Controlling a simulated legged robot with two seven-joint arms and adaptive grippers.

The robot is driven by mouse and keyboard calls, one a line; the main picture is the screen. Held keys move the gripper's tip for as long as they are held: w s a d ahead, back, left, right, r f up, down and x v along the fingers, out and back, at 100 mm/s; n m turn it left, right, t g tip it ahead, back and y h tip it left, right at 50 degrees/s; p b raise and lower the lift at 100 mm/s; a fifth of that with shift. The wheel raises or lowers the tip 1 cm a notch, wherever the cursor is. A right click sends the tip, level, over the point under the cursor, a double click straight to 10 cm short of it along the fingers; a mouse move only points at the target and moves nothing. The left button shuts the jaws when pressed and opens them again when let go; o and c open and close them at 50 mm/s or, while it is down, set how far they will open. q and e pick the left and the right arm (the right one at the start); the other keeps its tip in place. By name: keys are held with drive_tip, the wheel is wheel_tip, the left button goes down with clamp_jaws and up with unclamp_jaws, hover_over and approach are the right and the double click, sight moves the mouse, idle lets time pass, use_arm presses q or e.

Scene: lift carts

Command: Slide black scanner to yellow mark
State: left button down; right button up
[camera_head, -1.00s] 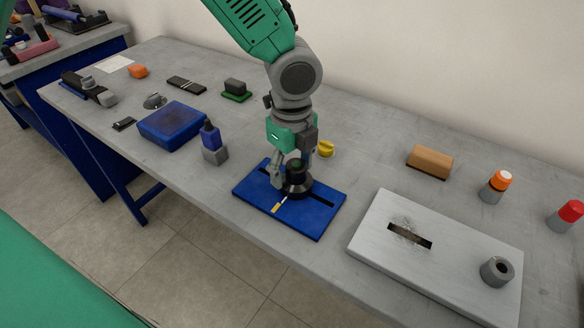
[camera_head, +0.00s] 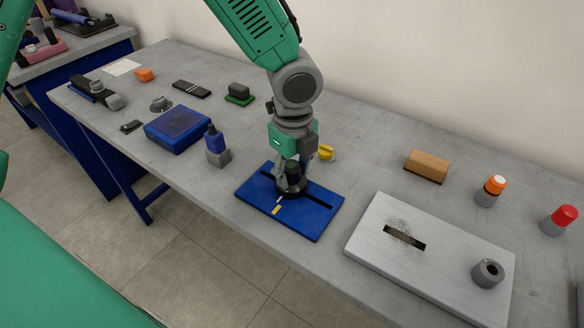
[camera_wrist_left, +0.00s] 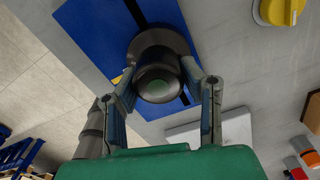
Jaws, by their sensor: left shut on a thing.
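The black scanner (camera_head: 291,183) stands upright in the dark slot of the blue plate (camera_head: 322,222), left of the slot's middle. It shows large in the left wrist view (camera_wrist_left: 158,77), with a round greenish top. My left gripper (camera_head: 290,172) is shut around its upper part from above, with one finger on each side in the wrist view. The small yellow mark (camera_head: 277,210) lies on the plate in front of the scanner. A thin white line (camera_head: 280,200) at the scanner's base points close to the mark. My right gripper is out of view.
A yellow knob (camera_head: 326,153) stands behind the plate. A blue-topped bottle (camera_head: 217,152) in a grey holder and a blue box (camera_head: 178,130) stand to the left. A pale slotted board (camera_head: 375,245) lies to the right. The table's front edge is near the plate.

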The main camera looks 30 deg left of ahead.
sight(296, 166)
use_arm(q)
drive_tip(key=c, duration=1.2)
unclamp_jaws()
drive_tip(key=shift+w+d, duration=0.15)
drive_tip(key=shift+o, duration=0.9)
drive_tip(key=shift+w+f, duration=0.1)
drive_tip(key=shift+w, duration=0.05)
drive_tip(key=shift+r, duration=0.3)
wheel_tip(296, 166, up, 11)
drive_tip(key=shift+r, duration=0.15)
